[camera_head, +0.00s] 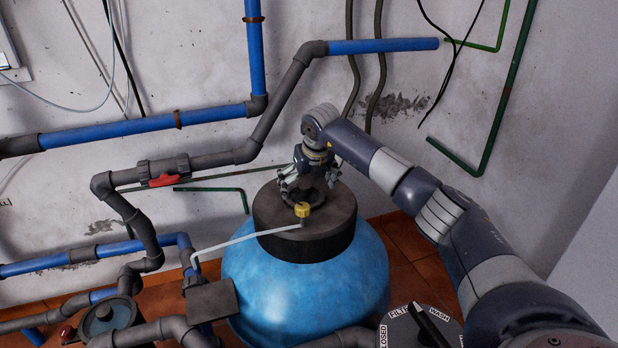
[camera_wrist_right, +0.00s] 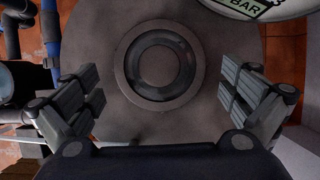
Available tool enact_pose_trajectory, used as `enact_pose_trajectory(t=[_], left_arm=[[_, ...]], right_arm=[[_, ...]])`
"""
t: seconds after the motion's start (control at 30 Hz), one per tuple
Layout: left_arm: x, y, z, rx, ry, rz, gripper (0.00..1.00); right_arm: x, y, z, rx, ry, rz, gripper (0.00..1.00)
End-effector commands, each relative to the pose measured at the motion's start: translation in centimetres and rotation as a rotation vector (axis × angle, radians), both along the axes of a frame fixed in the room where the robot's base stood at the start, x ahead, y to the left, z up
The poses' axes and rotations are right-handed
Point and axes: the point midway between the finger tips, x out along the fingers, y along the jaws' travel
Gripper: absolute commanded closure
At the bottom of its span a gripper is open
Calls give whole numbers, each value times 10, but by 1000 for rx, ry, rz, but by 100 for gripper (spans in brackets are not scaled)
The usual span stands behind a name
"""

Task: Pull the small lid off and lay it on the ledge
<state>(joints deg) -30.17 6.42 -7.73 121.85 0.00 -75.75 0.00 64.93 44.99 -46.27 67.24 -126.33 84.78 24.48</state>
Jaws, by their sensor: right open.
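A blue tank (camera_head: 305,283) carries a wide dark grey top (camera_head: 330,225). In the right wrist view, a small round lid (camera_wrist_right: 160,68) with a raised ring sits at the middle of that grey top. My right gripper (camera_head: 308,190) points down above the tank top. Its two fingers are spread wide, one on each side of the lid, apart from it and holding nothing. In the head view the gripper hides most of the lid. No ledge can be clearly made out. My left gripper is out of view.
A yellow fitting (camera_head: 302,210) with a pale thin tube stands on the tank top in front of the gripper. Grey and blue pipes (camera_head: 190,117) run along the wall. A labelled valve dial (camera_head: 418,325) is at the front. A gauge (camera_wrist_right: 255,8) shows in the wrist view.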

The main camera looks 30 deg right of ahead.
Motion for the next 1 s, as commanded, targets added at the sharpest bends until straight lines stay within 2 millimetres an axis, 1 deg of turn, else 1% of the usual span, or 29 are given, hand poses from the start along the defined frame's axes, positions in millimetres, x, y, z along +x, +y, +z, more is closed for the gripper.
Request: enact_pose_trajectory(t=[0.03, 0.2, 0.33, 0.57, 0.67, 0.7, 0.73, 0.77, 0.83, 0.87, 0.9, 0.97, 1.0], left_arm=[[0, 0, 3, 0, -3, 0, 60], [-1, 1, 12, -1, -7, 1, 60], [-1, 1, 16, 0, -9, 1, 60], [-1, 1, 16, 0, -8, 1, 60], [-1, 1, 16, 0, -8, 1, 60], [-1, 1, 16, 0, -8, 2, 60], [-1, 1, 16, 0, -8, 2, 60], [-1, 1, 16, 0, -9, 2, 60], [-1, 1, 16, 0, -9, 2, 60], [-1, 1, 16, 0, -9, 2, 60], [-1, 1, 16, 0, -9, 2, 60], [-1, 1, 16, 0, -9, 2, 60], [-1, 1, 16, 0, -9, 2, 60]], right_arm=[[3, 0, -9, 2, 2, -1, 0], [9, -2, -23, 2, 1, -1, 0], [10, -2, -27, 1, 0, 0, 0], [11, -2, -27, 1, 0, 0, 0], [11, -2, -27, 1, 0, 0, 20], [11, -2, -27, 1, 0, 0, 30], [11, -2, -27, 1, 0, 0, 36], [11, -2, -27, 1, 0, 0, 40], [11, -2, -27, 1, 0, 0, 40], [11, -2, -27, 1, 0, 0, 17], [11, -2, -27, 1, 0, 0, 26], [11, -2, -27, 1, 0, 0, 39], [11, -2, -27, 1, 0, 0, 39]])
